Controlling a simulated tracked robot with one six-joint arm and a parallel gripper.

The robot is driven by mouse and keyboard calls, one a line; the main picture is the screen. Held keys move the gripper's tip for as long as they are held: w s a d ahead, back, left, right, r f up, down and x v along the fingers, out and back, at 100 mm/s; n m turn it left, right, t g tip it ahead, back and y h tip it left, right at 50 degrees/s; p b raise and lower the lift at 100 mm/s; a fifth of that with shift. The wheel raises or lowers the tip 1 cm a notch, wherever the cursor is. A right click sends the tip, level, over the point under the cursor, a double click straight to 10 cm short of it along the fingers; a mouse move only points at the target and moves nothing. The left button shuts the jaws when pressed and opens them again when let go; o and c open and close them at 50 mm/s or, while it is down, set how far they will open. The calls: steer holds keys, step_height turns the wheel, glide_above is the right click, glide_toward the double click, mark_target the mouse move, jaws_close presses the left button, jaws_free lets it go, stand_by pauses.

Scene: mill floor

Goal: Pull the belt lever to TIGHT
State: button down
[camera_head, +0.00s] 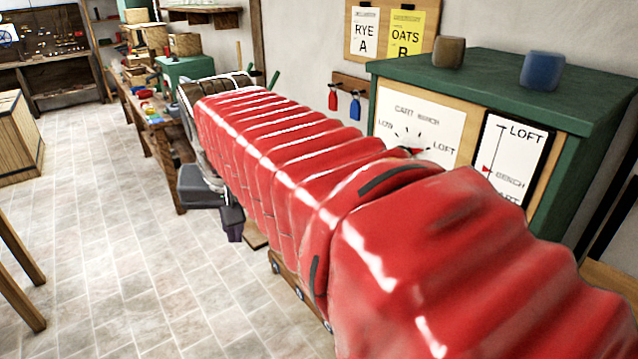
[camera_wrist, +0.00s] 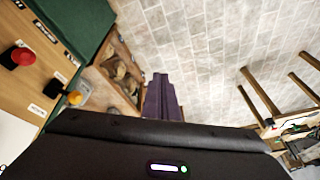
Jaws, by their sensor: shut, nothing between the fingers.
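My gripper (camera_head: 232,224) hangs low over the floor beyond my red arm in the head view. Its purple fingers are shut and empty in the wrist view (camera_wrist: 161,82). I cannot identify the belt lever or a TIGHT mark in either view. A control panel (camera_wrist: 45,40) on the green cabinet shows at the left of the wrist view, apart from my fingers. It carries a red knob (camera_wrist: 23,57) and an orange-yellow knob (camera_wrist: 75,97). Their labels are too small to read. My arm hides much of the cabinet front in the head view.
The green cabinet (camera_head: 480,75) stands at the right with a dial and a LOFT/BENCH scale (camera_head: 508,150). A wooden crate (camera_wrist: 105,55) lies near my fingers. A long workbench (camera_head: 150,120) runs along the wall. Tiled floor (camera_head: 110,240) is open at the left.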

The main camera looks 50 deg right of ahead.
steer(key=s+d+r+m+g, duration=0.1)
steer(key=d+m, duration=0.3)
steer(key=d, duration=0.6)
steer(key=s+d+r+m+g, duration=0.1)
steer(key=d+r+m, duration=0.2)
steer(key=d, duration=0.7)
steer(key=s+d+r+m+g, duration=0.1)
steer(key=d+r+m+g, duration=0.1)
steer(key=d+m, duration=0.4)
steer(key=d, duration=0.4)
steer(key=shift+s+r+m, duration=0.2)
steer(key=shift+r+m, duration=0.1)
steer(key=shift+m, duration=0.1)
steer(key=shift+f, duration=0.1)
steer(key=f, duration=0.7)
steer(key=w+a+f, duration=0.1)
steer(key=f, duration=0.3)
steer(key=shift+w+a+f, duration=0.15)
steer(key=shift+a+f, duration=0.05)
steer(key=shift+a, duration=0.2)
steer(key=shift+a, duration=0.15)
